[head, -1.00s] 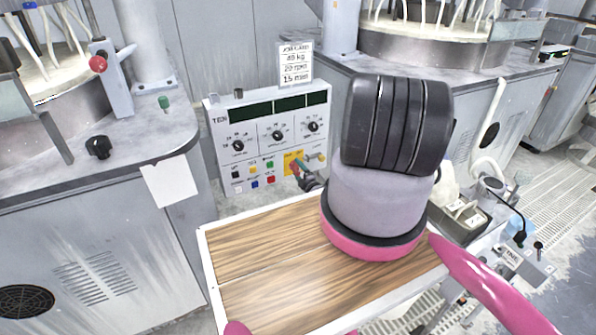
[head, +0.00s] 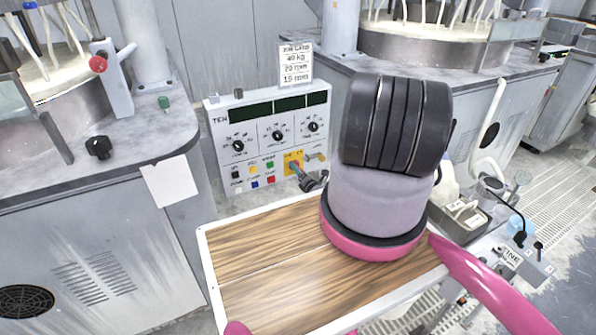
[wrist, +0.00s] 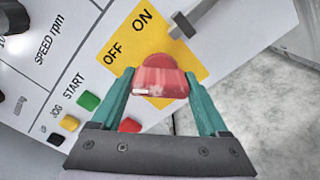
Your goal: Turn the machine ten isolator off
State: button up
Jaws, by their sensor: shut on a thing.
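The machine ten control panel (head: 270,140) stands upright behind the wooden-topped tray, with "TEN" at its upper left. Its isolator is a red knob (wrist: 160,80) on a yellow plate (wrist: 183,48) marked OFF and ON; the plate is at the panel's lower right in the head view (head: 290,158). My gripper (wrist: 159,84) has its teal fingers on both sides of the red knob, shut on it. The plate's lettering runs slantwise in the wrist view. Which mark the knob points to I cannot tell. In the head view the gripper partly covers the knob.
Black dials (head: 278,135) and several coloured buttons (head: 253,171) sit close by on the panel. A grey metal lever (wrist: 185,25) juts out just beyond the plate. A job card (head: 296,62) stands above. The wooden tray top (head: 265,255) is bare.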

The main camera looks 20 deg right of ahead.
jog(key=shift+s+f+n, duration=0.1)
jog(key=shift+n, duration=0.4)
jog(key=o, duration=1.1)
jog(key=s, duration=1)
jog(key=shift+s+d, duration=0.2)
jog(key=shift+s, duration=0.2)
